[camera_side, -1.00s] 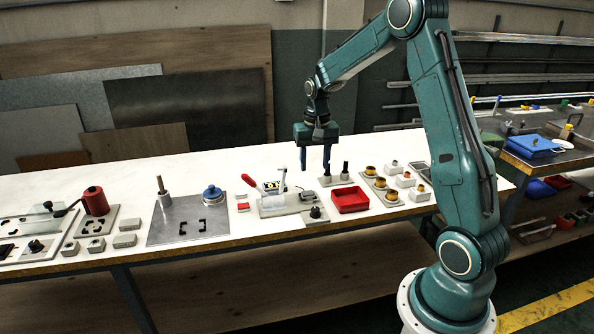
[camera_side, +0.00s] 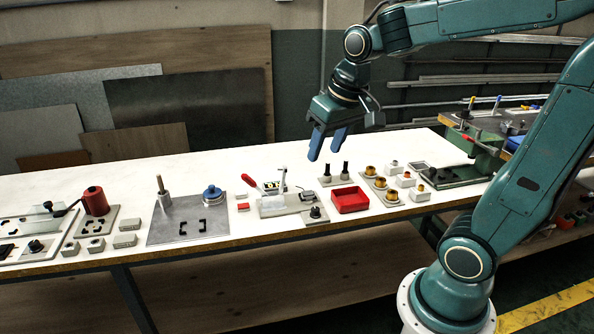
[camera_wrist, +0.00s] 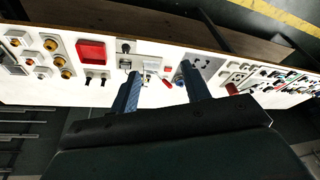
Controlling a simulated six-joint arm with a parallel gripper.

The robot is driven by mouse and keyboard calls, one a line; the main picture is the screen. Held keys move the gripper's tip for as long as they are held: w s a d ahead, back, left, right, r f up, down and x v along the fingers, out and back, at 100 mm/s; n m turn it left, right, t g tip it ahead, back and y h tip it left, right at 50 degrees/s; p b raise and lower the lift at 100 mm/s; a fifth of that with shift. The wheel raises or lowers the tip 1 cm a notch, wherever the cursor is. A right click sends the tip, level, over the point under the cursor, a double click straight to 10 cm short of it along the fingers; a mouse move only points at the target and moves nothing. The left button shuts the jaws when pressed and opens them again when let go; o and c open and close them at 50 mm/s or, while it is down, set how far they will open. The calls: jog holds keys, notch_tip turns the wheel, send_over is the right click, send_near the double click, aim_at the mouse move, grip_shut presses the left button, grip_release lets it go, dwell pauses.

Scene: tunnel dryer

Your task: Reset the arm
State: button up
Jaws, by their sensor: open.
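My gripper (camera_side: 328,143) is in the side view, raised above the back part of the white bench (camera_side: 225,165). Its two blue fingers point down and are apart, with nothing between them. In the wrist view my gripper (camera_wrist: 160,88) shows both fingers spread, with the bench beyond them. No object is held.
On the bench stand a red tray (camera_side: 349,199), a plate with brass-coloured round parts (camera_side: 380,184), two black pegs (camera_side: 335,170), a fixture with a white lever (camera_side: 283,180), a blue-lidded part (camera_side: 213,194) and a red cylinder (camera_side: 95,201). A green vise (camera_side: 483,150) stands at right.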

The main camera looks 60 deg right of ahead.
jog(key=s+a+n+t, duration=0.2)
jog(key=s+a, duration=0.4)
jog(key=s, duration=0.4)
jog(key=shift+s+r+n+y, duration=0.2)
jog(key=shift+s+n+y, duration=0.2)
jog(key=shift+n, duration=0.5)
